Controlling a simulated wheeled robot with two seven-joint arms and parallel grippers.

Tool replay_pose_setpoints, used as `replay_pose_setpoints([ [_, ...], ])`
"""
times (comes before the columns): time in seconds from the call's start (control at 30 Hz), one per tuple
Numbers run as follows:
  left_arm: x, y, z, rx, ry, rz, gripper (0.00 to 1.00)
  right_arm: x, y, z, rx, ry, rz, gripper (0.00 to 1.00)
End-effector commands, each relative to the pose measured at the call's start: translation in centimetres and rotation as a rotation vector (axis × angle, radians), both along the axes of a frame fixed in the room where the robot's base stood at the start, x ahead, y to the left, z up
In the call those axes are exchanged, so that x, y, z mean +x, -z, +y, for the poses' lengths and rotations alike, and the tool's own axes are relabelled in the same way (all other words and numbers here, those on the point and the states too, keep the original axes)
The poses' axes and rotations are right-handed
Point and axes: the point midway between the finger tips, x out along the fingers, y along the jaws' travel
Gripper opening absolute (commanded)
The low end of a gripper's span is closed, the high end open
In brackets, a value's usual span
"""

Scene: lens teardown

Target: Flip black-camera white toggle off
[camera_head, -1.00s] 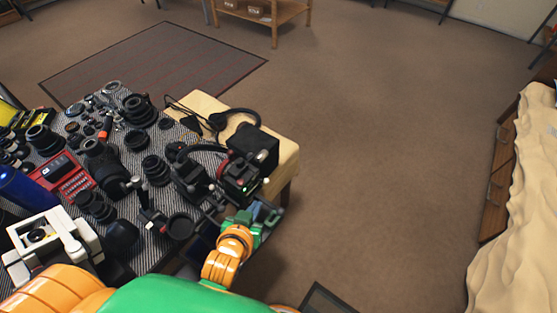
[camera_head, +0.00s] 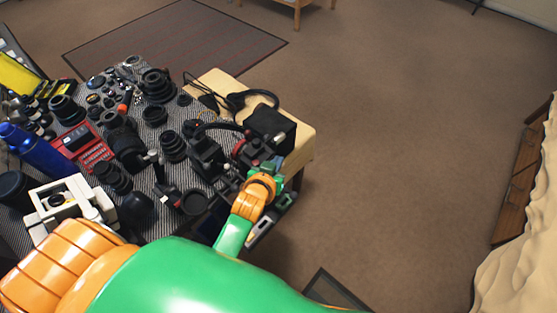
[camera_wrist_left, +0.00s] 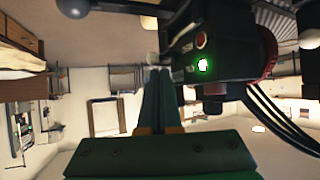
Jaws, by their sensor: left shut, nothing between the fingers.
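The black camera (camera_head: 271,128) stands at the near right corner of the table, with a red ring at its left. In the left wrist view its black body (camera_wrist_left: 225,62) shows a lit green light (camera_wrist_left: 203,65) and a reddish button (camera_wrist_left: 201,41). A small pale piece (camera_wrist_left: 152,58) at the fingertips may be the white toggle; I cannot tell for sure. My left gripper (camera_head: 272,165) is beside the camera's near side. Its green fingers (camera_wrist_left: 157,72) are shut and empty, with the tips close to the camera body; contact is unclear. My right gripper is not in view.
The striped tabletop holds many lenses, a red case (camera_head: 84,147), a blue bottle (camera_head: 32,150) and a white device (camera_head: 66,204). A dark cable (camera_head: 208,95) lies on the cream surface (camera_head: 225,84).

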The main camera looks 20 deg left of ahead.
Motion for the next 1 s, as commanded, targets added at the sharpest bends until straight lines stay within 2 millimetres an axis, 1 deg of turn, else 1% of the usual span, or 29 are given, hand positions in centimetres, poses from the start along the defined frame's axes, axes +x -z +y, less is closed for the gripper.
replay_pose_setpoints([
  [0.1, 1.0, 0.6, 0.1, -0.001, -0.001, -0.001, 0.0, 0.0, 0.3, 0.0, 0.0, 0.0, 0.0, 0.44],
  [0.23, 1.3, 0.8, 0.1, -0.001, -0.001, 0.001, 0.0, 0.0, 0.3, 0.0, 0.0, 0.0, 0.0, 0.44],
  [0.53, 1.3, 0.8, 0.1, 0.0, 0.002, 0.001, 0.0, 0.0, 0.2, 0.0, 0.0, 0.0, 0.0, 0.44],
  [0.73, 1.2, 0.6, 0.2, 0.003, 0.046, 0.001, 0.0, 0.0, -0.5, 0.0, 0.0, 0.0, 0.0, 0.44],
  [1.0, 1.1, 0.7, 0.2, 0.001, 0.086, 0.0, 0.0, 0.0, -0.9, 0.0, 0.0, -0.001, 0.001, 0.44],
])
